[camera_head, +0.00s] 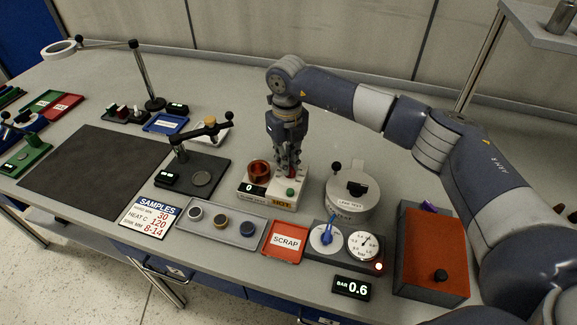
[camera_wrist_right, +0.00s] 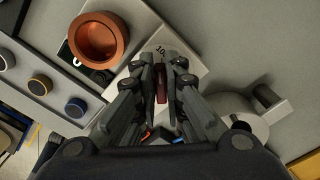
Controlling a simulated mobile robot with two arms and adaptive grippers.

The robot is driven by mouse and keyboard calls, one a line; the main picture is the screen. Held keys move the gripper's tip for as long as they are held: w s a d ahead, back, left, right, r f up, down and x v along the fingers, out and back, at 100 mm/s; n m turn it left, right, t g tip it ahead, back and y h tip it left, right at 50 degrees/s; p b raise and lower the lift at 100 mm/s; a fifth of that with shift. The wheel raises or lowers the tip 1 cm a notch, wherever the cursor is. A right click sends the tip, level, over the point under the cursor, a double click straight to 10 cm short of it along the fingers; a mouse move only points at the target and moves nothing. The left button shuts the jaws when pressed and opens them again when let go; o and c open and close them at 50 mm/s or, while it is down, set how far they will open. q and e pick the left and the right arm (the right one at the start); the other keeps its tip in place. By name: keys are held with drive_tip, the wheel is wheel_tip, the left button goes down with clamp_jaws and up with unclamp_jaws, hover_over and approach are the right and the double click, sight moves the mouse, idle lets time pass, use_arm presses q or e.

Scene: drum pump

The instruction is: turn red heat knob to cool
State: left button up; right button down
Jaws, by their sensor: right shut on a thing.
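The heater box (camera_head: 268,200) stands mid-table, with a copper cup (camera_head: 259,171) at its left, a display reading 0, a green button (camera_head: 290,191) and a HOT label on its front. My right gripper (camera_head: 289,170) points down over the box's right part. Its fingers are closed around the red knob (camera_wrist_right: 161,84), which shows between the fingertips in the right wrist view (camera_wrist_right: 161,75). In the head view the knob is mostly hidden behind the fingers. The copper cup also shows in the right wrist view (camera_wrist_right: 98,40). My left gripper is in neither view.
A round metal pot (camera_head: 350,197) with a black handle stands close to the right of the heater. A grey tray (camera_head: 233,236) with several round samples, a red SCRAP tray (camera_head: 284,242) and a gauge box (camera_head: 340,250) lie in front. A post stand (camera_head: 190,178) is to the left.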

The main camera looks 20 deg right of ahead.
drive_tip(key=n+b, duration=0.1)
drive_tip(key=n, duration=0.1)
drive_tip(key=n+b, duration=0.1)
drive_tip(key=shift+a+f+n, duration=0.1)
drive_tip(key=shift+a+n, duration=0.1)
drive_tip(key=shift+n, duration=0.2)
drive_tip(key=n+b, duration=0.2)
drive_tip(key=n, duration=0.1)
drive_tip(key=shift+s+a+n+b, duration=0.15)
drive_tip(key=shift+n+b, duration=0.15)
drive_tip(key=n+b, duration=0.1)
drive_tip(key=n, duration=0.2)
drive_tip(key=shift+s+a+n+b, duration=0.1)
drive_tip(key=shift+s+n+b, duration=0.05)
drive_tip(key=shift+n+b, duration=0.15)
drive_tip(key=shift+s+r+n+b, duration=0.1)
drive_tip(key=shift+n+b, duration=0.2)
drive_tip(key=shift+n, duration=0.55)
drive_tip(key=shift+s+r+n+b, duration=0.1)
drive_tip(key=shift+n+b, duration=0.2)
drive_tip(key=shift+n, duration=0.55)
drive_tip(key=c, duration=1.7)
unclamp_jaws()
wheel_tip(320, 180, up, 12)
